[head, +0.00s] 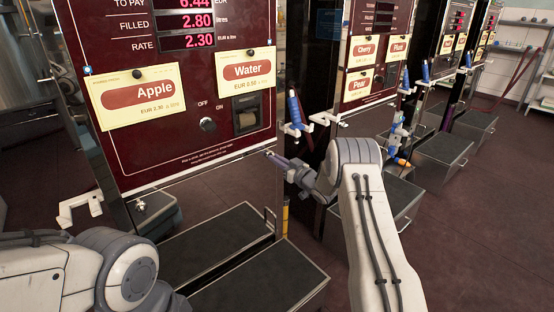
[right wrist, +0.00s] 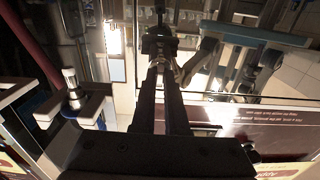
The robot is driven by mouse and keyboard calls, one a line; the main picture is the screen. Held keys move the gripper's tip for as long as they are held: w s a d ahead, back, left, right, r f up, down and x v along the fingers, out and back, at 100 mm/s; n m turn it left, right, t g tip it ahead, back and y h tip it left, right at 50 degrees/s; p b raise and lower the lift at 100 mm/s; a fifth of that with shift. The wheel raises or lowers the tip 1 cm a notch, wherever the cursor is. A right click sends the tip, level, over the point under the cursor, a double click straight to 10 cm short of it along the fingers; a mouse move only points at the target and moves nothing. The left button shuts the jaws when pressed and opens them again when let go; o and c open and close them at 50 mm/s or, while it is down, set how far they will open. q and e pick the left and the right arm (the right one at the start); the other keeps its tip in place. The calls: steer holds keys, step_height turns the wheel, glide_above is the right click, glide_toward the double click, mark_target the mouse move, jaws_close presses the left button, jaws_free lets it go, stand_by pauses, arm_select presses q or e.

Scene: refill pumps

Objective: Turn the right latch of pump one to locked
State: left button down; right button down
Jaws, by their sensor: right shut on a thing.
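Pump one (head: 190,105) stands in front of me with a dark red panel, red number displays and Apple and Water cards. My right gripper (head: 270,155) reaches in from the right to the lower right edge of its panel. In the right wrist view, the fingers (right wrist: 164,66) are closed together on a small metallic part, which I take as the right latch. The fingers mostly cover it, so I cannot tell how it is turned. A small metal part (head: 140,205) shows at the panel's lower left corner. My left gripper is out of view.
A blue nozzle (head: 294,108) hangs on a white holder just above my right gripper. An empty white holder (head: 80,207) is at the left. Dark steps (head: 262,278) lie below the pump. More pumps stand in a row at the right, with open floor beside them.

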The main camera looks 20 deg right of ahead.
steer(key=shift+f, duration=0.1)
steer(key=c, duration=0.9)
jaws_free()
steer(key=shift+c, duration=0.2)
steer(key=shift+s, duration=0.1)
steer(key=p+v, duration=0.1)
steer(key=v, duration=0.9)
steer(key=shift+s, duration=0.15)
steer(key=shift+d, duration=0.1)
